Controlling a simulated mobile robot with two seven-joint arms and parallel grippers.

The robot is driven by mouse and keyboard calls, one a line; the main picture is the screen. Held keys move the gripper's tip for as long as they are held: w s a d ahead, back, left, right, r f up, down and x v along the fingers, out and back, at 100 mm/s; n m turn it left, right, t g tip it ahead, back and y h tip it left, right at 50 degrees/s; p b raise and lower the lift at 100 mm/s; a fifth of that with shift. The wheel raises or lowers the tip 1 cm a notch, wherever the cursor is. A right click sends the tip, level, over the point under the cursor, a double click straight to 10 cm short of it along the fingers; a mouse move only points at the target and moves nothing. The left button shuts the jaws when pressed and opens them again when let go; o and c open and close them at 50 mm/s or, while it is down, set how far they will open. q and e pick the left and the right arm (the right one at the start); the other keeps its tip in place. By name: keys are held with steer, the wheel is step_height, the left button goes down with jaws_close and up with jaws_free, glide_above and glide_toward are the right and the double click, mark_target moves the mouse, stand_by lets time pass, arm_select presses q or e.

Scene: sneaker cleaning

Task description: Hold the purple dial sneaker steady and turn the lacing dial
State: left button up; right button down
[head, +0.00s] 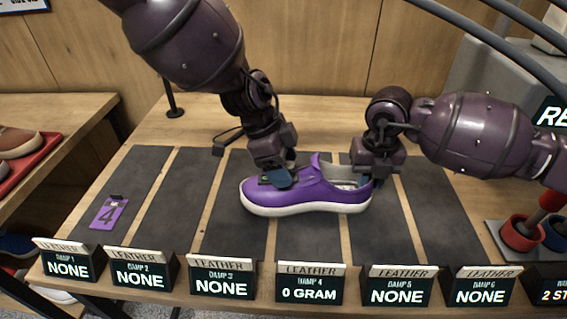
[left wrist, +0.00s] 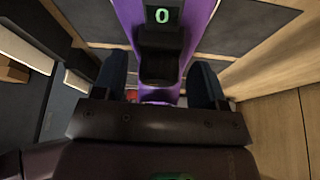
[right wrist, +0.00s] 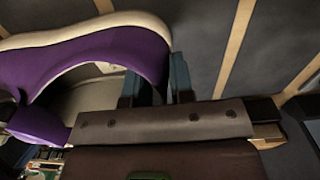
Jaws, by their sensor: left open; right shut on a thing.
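The purple sneaker (head: 300,193) with a white sole lies on its sole across the dark mats in the head view, toe to the left. My left gripper (head: 280,178) is over its front upper. In the left wrist view the open fingers (left wrist: 160,85) stand on either side of the black dial (left wrist: 160,52), apart from it, with a green "0" display (left wrist: 163,15) beyond it. My right gripper (head: 372,180) is shut on the heel wall. The right wrist view shows the sneaker (right wrist: 110,50) with its heel edge between the fingers (right wrist: 156,85).
Several dark mats (head: 155,222) line the table, with label stands along the front; the "0 GRAM" stand (head: 310,288) is in front of the sneaker. A purple "4" tag (head: 109,214) lies at left. Red and blue cups (head: 521,235) stand at right.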

arm_select(q)
steer(key=c, duration=0.9)
steer(key=shift+c, duration=0.2)
steer(key=shift+m, duration=0.3)
steer(key=m+g, duration=0.1)
steer(key=m, duration=0.2)
steer(key=shift+w+m+g, duration=0.1)
steer(key=shift+m+g, duration=0.2)
steer(key=shift+d+m+g+y, duration=0.1)
steer(key=shift+m+g+y, duration=0.3)
steer(key=shift+m, duration=0.85)
steer(key=shift+d+m+g+y, duration=0.1)
steer(key=shift+m+g+y, duration=0.3)
steer(key=shift+m, duration=0.85)
steer(key=shift+a, duration=0.1)
steer(key=o, duration=0.9)
